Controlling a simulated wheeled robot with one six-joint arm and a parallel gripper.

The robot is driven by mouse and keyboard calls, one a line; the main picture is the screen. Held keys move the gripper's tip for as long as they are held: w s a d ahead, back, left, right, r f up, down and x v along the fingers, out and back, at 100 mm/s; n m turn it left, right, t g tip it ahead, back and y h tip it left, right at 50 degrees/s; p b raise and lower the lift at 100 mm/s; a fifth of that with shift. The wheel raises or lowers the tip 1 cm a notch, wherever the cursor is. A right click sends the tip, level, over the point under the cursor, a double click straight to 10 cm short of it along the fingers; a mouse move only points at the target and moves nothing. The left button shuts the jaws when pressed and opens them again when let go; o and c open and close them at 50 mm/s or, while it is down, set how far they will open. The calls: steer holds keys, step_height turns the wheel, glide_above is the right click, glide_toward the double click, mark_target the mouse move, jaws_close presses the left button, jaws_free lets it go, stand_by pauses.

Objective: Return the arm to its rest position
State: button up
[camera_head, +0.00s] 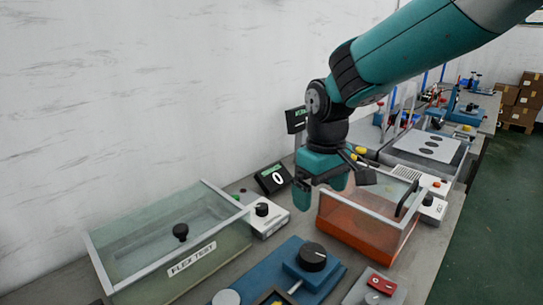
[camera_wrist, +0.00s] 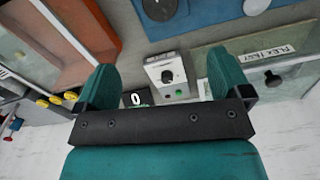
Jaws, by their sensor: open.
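My gripper (camera_head: 320,192) hangs above the bench, pointing down, between the glass-sided flex test box and the orange box. In the wrist view my gripper (camera_wrist: 160,85) has its two green fingers spread apart with nothing between them. Beyond the fingers, the wrist view shows a white control box (camera_wrist: 166,74) with a dark knob and a small display (camera_wrist: 137,98) reading 0. My arm reaches in from the upper right of the head view.
The flex test box (camera_head: 165,245) stands at left, the orange clear-walled box (camera_head: 365,225) at right. A blue fixture (camera_head: 290,272) with a black knob lies in front. More equipment lines the bench behind. A pale wall (camera_head: 150,90) rises at left; green floor (camera_head: 500,220) is clear at right.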

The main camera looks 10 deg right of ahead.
steer(key=s+a+r+n+y, duration=0.1)
steer(key=s+a+r+y, duration=0.1)
steer(key=s, duration=0.8)
steer(key=s+a+r+n+y, duration=0.1)
steer(key=s+a+r+y, duration=0.1)
steer(key=s, duration=0.9)
steer(key=shift+a+r, duration=0.2)
steer(key=shift+a, duration=0.1)
stand_by(0.7)
steer(key=m+h+b, duration=0.2)
steer(key=h+b, duration=0.1)
steer(key=h, duration=0.1)
glide_above(313, 252)
step_height(313, 252, down, 5)
step_height(313, 252, down, 17)
steer(key=shift+r+b, duration=0.1)
steer(key=shift+b, duration=0.35)
